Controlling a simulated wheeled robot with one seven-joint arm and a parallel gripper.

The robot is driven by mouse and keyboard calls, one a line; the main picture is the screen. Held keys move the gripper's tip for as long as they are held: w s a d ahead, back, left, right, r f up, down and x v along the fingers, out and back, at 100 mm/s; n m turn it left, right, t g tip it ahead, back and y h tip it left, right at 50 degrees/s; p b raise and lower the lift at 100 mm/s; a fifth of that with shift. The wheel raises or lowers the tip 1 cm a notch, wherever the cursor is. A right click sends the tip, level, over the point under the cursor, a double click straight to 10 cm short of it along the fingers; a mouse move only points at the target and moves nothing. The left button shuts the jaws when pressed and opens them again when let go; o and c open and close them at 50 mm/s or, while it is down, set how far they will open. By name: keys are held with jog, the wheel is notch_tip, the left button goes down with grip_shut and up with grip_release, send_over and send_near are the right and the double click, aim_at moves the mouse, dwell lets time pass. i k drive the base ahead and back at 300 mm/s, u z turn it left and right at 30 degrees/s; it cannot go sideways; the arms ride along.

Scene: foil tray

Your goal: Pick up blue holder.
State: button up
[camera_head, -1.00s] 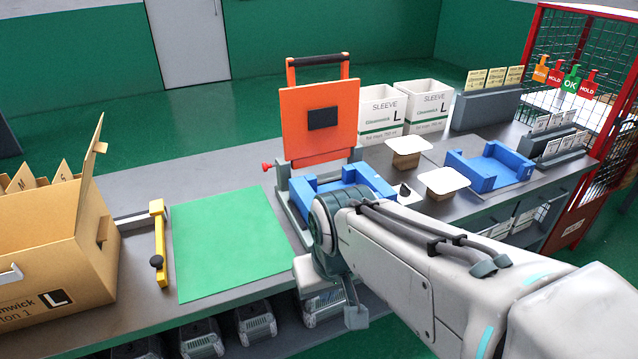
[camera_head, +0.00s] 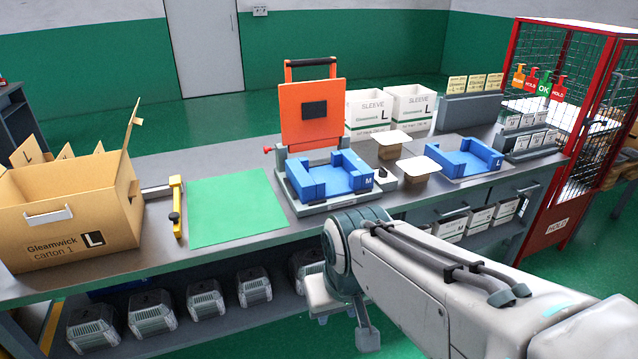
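Two blue holders are in view. One, marked M (camera_head: 318,188), sits in the grey base of the press with the raised orange lid (camera_head: 297,128). The other, marked L (camera_head: 463,160), rests on a grey plate farther right on the bench. Both are open-topped and look empty. My gripper (camera_head: 345,325) is at the low end of my arm, in front of the bench edge and below the M holder, apart from both holders. It is mostly hidden by my wrist, and its fingers cannot be made out clearly.
A green mat (camera_head: 235,208) and a yellow-handled bar (camera_head: 177,205) lie left of the press. An open carton (camera_head: 60,215) stands at far left. White-topped blocks (camera_head: 417,168) stand between the holders. Sleeve boxes (camera_head: 368,112) are behind. Clear packs (camera_head: 205,300) fill the lower shelf.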

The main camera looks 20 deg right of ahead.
aim_at(347, 173)
jog(key=u, duration=0.1)
jog(key=k, duration=0.4)
jog(key=z, duration=1)
jog(key=i, duration=1.55)
jog(key=u, duration=1.1)
jog(key=i, duration=0.5)
jog(key=u, duration=0.45)
